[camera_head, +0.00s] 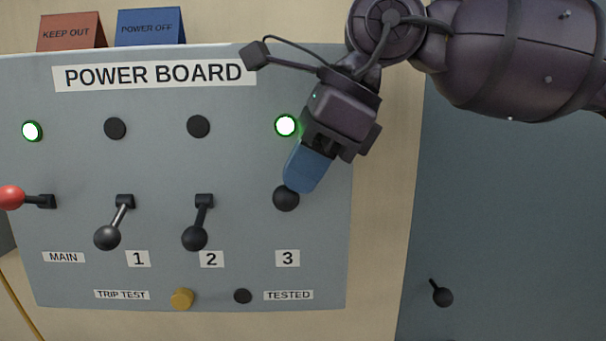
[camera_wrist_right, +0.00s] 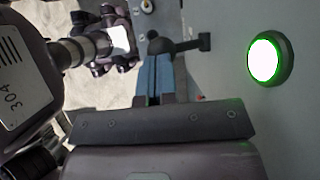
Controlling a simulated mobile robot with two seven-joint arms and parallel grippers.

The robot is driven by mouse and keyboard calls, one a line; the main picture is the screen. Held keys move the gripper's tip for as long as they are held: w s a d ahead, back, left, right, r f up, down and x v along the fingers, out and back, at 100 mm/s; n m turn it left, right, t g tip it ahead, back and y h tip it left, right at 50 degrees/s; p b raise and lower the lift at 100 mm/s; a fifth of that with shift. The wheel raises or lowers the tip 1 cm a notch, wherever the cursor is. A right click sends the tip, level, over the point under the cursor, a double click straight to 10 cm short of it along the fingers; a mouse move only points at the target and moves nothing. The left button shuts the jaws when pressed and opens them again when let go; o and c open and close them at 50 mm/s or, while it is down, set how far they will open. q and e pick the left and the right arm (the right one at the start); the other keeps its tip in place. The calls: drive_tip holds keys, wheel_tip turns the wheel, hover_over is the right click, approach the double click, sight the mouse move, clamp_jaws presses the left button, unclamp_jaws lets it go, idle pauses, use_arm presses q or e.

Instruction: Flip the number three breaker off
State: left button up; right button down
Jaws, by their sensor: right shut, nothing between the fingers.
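The number three breaker's black ball knob (camera_head: 285,198) stands above the "3" label (camera_head: 287,258), its mount hidden behind it. The lamp (camera_head: 285,125) above it glows green. My right gripper (camera_head: 301,186) is shut and empty, its blue fingers slanting down to the upper right of the knob. They overlap its edge in the head view; I cannot tell whether they touch. In the right wrist view, the blue fingers (camera_wrist_right: 153,72) point at the black lever (camera_wrist_right: 187,44), which sticks out from the panel, and the lit lamp (camera_wrist_right: 264,60) is at the right.
The power board (camera_head: 160,225) also holds levers one (camera_head: 108,237) and two (camera_head: 194,238), angled down under dark lamps. The red main knob (camera_head: 12,197) is at the left, under a lit lamp (camera_head: 32,131). A yellow trip-test button (camera_head: 181,299) is below.

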use_arm(q)
wheel_tip(320, 180, down, 8)
drive_tip(key=b, duration=0.6)
drive_tip(key=shift+s+g+b, duration=0.3)
drive_tip(key=shift+s+b, duration=0.1)
use_arm(e)
drive_tip(key=s+f+t, duration=0.1)
drive_tip(key=t, duration=0.1)
drive_tip(key=s+f+n+t, duration=0.1)
drive_tip(key=t, duration=0.1)
drive_tip(key=shift+t, duration=0.4)
use_arm(q)
drive_tip(key=shift+r, duration=0.2)
